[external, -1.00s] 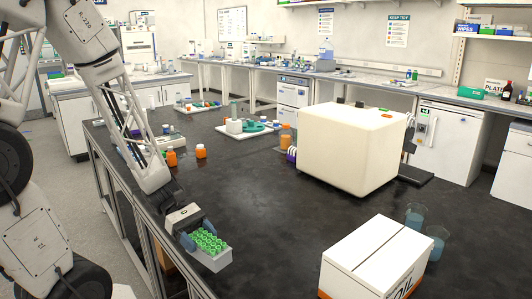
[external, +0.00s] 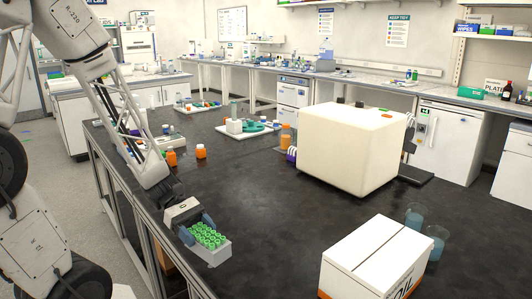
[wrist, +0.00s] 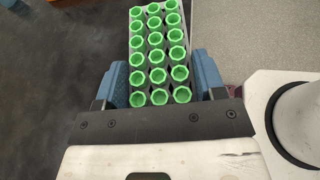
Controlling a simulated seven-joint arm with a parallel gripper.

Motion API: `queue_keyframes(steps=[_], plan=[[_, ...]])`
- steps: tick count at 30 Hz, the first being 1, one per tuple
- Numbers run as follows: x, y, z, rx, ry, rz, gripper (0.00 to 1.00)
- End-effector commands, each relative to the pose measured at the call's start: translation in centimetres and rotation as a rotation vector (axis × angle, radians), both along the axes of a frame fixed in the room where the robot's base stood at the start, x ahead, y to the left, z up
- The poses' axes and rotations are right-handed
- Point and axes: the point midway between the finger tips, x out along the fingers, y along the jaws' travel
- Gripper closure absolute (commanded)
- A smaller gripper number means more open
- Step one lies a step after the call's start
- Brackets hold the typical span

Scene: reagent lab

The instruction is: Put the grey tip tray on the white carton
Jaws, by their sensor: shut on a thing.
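The grey tip tray (external: 212,250) holds rows of green-topped tips. My gripper (external: 197,229) is shut on its near end, with one blue finger on each side. The tray is at the left front edge of the black bench; I cannot tell whether its base touches the bench. In the wrist view the tray (wrist: 155,42) stretches away between the blue fingers (wrist: 165,80). The white carton (external: 376,258), with a dark seam along its top, stands at the front right of the bench, apart from the tray. Its top is clear.
Two beakers of blue liquid (external: 436,243) stand just behind the carton's right side. A large cream box-shaped unit (external: 350,150) stands farther back. Orange bottles (external: 201,151) and a white tray of labware (external: 250,131) are at the back left. The bench between tray and carton (external: 275,235) is clear.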

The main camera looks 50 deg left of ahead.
Motion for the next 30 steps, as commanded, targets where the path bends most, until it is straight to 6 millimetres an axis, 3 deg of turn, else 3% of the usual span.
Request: queue_keyframes(steps=[21, 27, 30], plan=[[0.0, 0.0, 14.3, 0.002, -0.003, 0.0, 0.6], [-0.1, 0.0, 17.7, 0.002, -0.003, 0.0, 0.6], [0.6, -0.5, 17.4, 0.001, 0.001, -0.009, 0.6]])
